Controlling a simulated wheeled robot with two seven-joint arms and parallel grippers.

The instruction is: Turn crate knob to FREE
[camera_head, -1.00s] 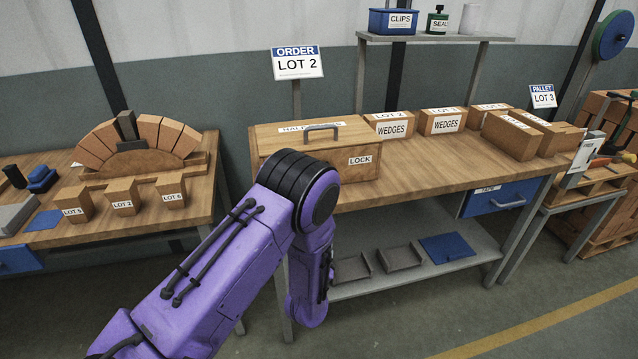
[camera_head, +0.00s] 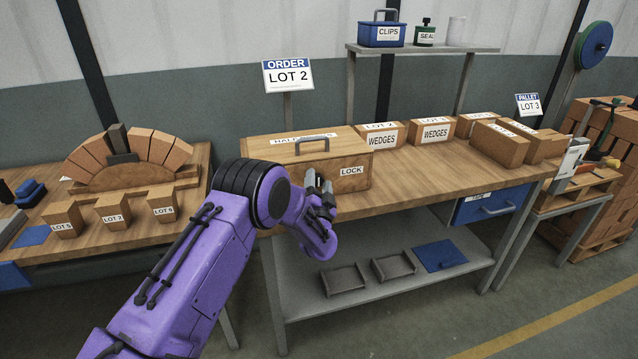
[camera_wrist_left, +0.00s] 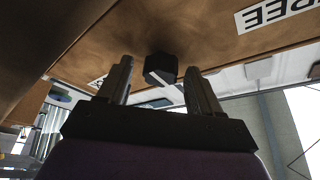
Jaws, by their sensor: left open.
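The wooden crate (camera_head: 290,152) stands on the middle bench, its lid shut, with a LOCK label (camera_head: 353,170) on its front. My left gripper (camera_head: 320,184) is at the crate front, left of that label. In the left wrist view the dark knob (camera_wrist_left: 160,68) with a white mark is on the crate face. The open fingers of my left gripper (camera_wrist_left: 158,72) stand either side of it, apart from it as far as I can see. A FREE label (camera_wrist_left: 277,14) is at upper right; another label at left is mostly hidden by a finger. My right gripper is out of view.
A left bench (camera_head: 90,240) holds a brick arch and small blocks. The bench top right of the crate front is clear.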

